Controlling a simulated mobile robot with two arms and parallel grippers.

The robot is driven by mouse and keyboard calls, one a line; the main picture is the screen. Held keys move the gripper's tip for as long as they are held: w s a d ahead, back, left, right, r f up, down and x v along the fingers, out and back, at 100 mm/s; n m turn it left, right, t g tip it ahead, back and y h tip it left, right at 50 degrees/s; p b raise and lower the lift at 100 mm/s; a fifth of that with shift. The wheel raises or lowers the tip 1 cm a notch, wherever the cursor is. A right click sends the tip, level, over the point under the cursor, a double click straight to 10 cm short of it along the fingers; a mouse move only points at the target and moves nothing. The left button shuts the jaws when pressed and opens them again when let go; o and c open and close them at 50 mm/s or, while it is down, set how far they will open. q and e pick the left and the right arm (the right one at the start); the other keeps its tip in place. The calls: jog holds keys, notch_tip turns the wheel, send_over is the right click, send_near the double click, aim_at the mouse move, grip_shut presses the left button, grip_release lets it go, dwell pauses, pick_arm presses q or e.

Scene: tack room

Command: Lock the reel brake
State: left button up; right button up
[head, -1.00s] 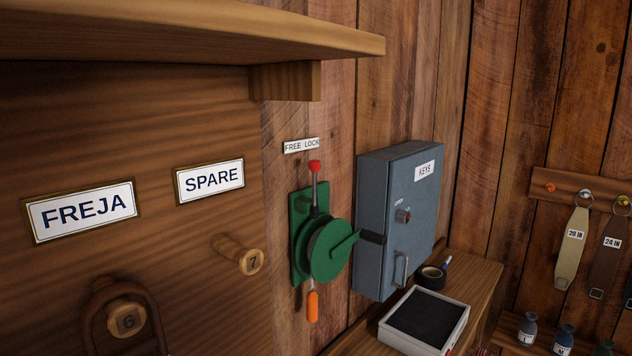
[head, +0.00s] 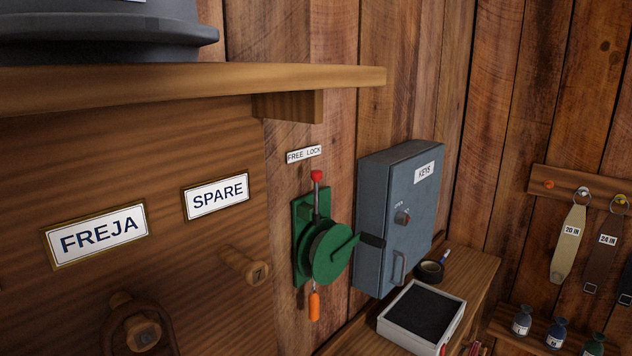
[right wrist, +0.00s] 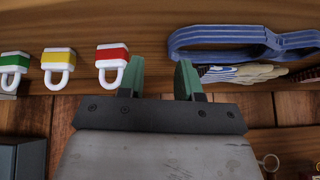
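The green reel (head: 332,252) is mounted on the plank wall in the middle of the head view. Its brake lever stands upright above the drum, with a red knob (head: 317,176) on top. The FREE LOCK label (head: 304,154) is just above, and the knob sits below its right half. An orange handle (head: 314,306) hangs under the reel. My right gripper (right wrist: 158,78) shows in the right wrist view with its two green fingers apart and nothing between them. Neither gripper shows in the head view, so the reel is clear of them.
A grey KEYS cabinet (head: 400,220) stands right of the reel, above a bench with a black-lined tray (head: 424,312). A shelf (head: 200,86) juts out at upper left. Peg 7 (head: 246,267) sticks out left of the reel. Padlocks (right wrist: 112,62) show near the right gripper.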

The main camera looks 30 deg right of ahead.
jog(key=w+d+r+t+y, duration=0.2)
jog(key=w+d+r, duration=0.2)
jog(key=w+r, duration=0.55)
jog(key=n+t+y+p, duration=0.2)
jog(key=n+t+y, duration=0.25)
jog(key=t, duration=0.25)
send_near(316, 181)
jog(key=shift+m+y, duration=0.25)
jog(key=shift+y, duration=0.4)
jog(key=p+x, duration=0.2)
jog(key=x, duration=0.1)
jog(key=f+p+x, duration=0.1)
jog(key=p+x, duration=0.1)
jog(key=x, duration=0.2)
jog(key=d+f+p+x, duration=0.1)
jog(key=p+x, duration=0.1)
jog(key=x, duration=0.1)
jog(key=shift+w, duration=0.55)
grip_shut()
